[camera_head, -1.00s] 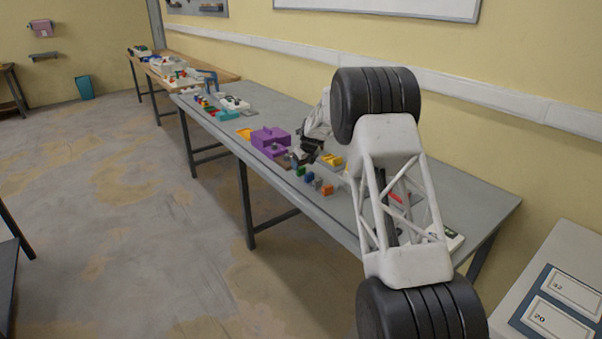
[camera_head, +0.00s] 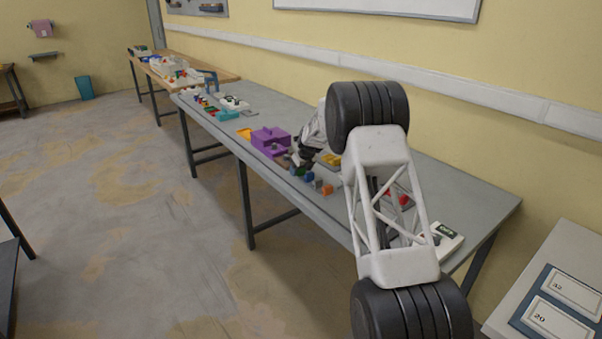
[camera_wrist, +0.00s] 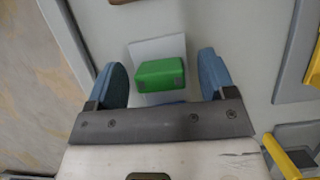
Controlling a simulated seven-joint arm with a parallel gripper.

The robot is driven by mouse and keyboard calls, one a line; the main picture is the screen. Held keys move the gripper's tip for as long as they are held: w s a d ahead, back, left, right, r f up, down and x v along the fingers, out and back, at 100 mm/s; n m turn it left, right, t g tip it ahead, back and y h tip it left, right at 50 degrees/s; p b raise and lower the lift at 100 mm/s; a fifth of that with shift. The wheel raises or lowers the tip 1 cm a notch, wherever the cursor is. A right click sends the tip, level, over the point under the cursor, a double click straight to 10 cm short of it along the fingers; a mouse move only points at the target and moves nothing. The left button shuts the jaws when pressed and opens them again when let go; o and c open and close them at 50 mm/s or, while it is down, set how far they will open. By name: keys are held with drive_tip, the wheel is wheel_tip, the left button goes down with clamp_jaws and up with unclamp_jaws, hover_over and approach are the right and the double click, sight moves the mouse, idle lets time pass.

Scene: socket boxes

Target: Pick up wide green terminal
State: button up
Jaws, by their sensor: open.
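The wide green terminal (camera_wrist: 160,75) lies between the two blue fingertips of my gripper (camera_wrist: 165,80) in the wrist view, with a gap on each side. A pale grey piece (camera_wrist: 146,48) shows behind and beside it. My gripper is open and holds nothing. In the head view my gripper (camera_head: 300,160) is small and dark over the table, near the row of small coloured blocks. The green terminal is a tiny spot there and hard to make out.
A purple box (camera_head: 266,138) stands left of my gripper in the head view. A blue block (camera_head: 309,176) and an orange block (camera_head: 327,189) sit close by. A yellow part (camera_wrist: 288,158) and a grey tray edge (camera_wrist: 296,60) are at the right in the wrist view.

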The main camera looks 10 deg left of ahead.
drive_tip(key=c, duration=1)
drive_tip(key=shift+r, duration=0.1)
drive_tip(key=shift+r, duration=1.8)
drive_tip(key=shift+s+d+r, duration=0.2)
drive_tip(key=shift+s+d, duration=0.6)
drive_tip(key=shift+s, duration=1.75)
drive_tip(key=shift+s+d+r, duration=0.25)
drive_tip(key=shift+s+d, duration=0.55)
drive_tip(key=shift+s, duration=1.7)
drive_tip(key=shift+s+d+r, duration=0.2)
drive_tip(key=shift+s+d, duration=0.6)
drive_tip(key=shift+s, duration=1.75)
drive_tip(key=shift+d, duration=0.1)
drive_tip(key=w+d+r+n, duration=0.1)
drive_tip(key=w+d+r, duration=0.1)
drive_tip(key=d, duration=0.5)
drive_tip(key=w+d+r+n, duration=0.1)
drive_tip(key=w+d+r, duration=0.15)
drive_tip(key=d, duration=0.45)
drive_tip(key=shift+m, duration=0.8)
drive_tip(key=w+d+f, duration=0.1)
drive_tip(key=w+d, duration=0.1)
drive_tip(key=d, duration=0.1)
drive_tip(key=w+d+f, duration=0.1)
drive_tip(key=w+d, duration=0.5)
drive_tip(key=shift+w+d+f, duration=0.2)
drive_tip(key=shift+w+f, duration=0.05)
drive_tip(key=shift+f, duration=0.15)
